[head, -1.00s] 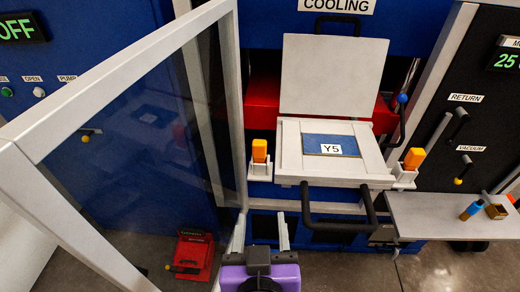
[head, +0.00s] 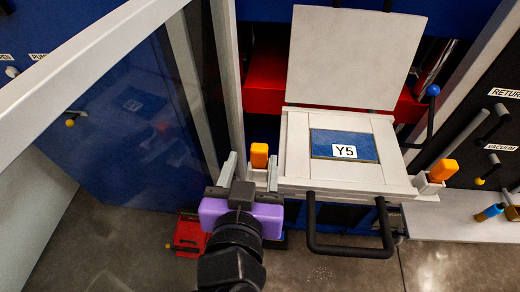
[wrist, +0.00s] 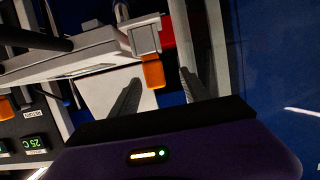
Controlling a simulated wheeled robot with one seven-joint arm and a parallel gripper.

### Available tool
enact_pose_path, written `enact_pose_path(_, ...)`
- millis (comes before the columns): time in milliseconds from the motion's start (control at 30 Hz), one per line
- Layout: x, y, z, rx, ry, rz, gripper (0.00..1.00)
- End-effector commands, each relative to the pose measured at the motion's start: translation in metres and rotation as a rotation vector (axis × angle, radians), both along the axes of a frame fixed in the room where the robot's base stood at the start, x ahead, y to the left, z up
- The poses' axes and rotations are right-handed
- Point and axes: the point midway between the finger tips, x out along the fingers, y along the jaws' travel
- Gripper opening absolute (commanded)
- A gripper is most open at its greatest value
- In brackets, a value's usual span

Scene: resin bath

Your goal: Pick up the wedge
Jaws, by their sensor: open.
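An orange block (head: 259,155), which may be the wedge, stands upright in a small white holder at the left front corner of the white tray. A similar orange block (head: 443,170) stands in a holder at the right corner; I cannot tell which one the task means. My purple-bodied gripper (head: 250,163) is open, its fingers reaching toward the left block. In the wrist view the left block (wrist: 153,72) shows between the two open fingers and ahead of them. Nothing is held, and I see no contact.
The white tray (head: 295,160) holds a blue plate marked Y5 (head: 330,145), with a raised lid behind and a black bar handle (head: 350,252) in front. A framed glass door (head: 100,60) stands open at left. A red box (head: 190,236) lies on the floor. A shelf (head: 450,222) is at right.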

Motion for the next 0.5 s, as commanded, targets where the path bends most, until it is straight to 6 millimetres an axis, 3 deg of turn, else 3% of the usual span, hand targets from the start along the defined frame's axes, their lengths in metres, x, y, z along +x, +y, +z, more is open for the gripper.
enact_pose_path(500,0.058,-0.011,-0.02,-0.001,0.001,-0.002,0.55)
